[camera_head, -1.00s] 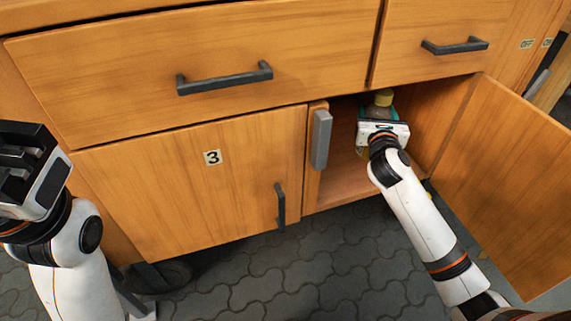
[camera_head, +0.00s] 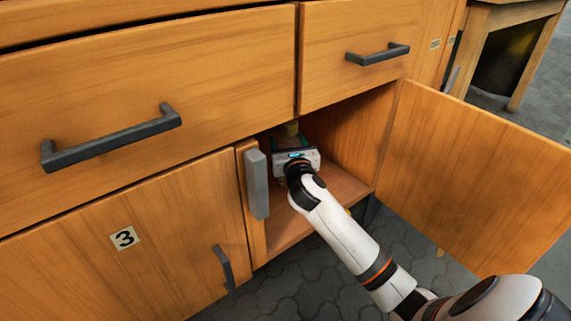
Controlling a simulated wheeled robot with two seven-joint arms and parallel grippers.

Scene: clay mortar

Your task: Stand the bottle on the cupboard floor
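The cupboard is open, and its wooden floor (camera_head: 342,188) shows around my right arm. My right gripper (camera_head: 291,146) reaches inside the opening, and its body hides its fingers. A small yellowish cap-like piece of the bottle (camera_head: 292,129) shows just beyond the gripper. The rest of the bottle is hidden, so I cannot tell whether it touches the cupboard floor or whether the fingers grip it. My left gripper is out of the picture.
The open cupboard door (camera_head: 480,180) stands out to the right of my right arm. A grey block-like handle (camera_head: 257,184) is on the left post of the opening. A closed door marked 3 (camera_head: 150,260) is to the left, with closed drawers above (camera_head: 220,75). Grey paving lies in front.

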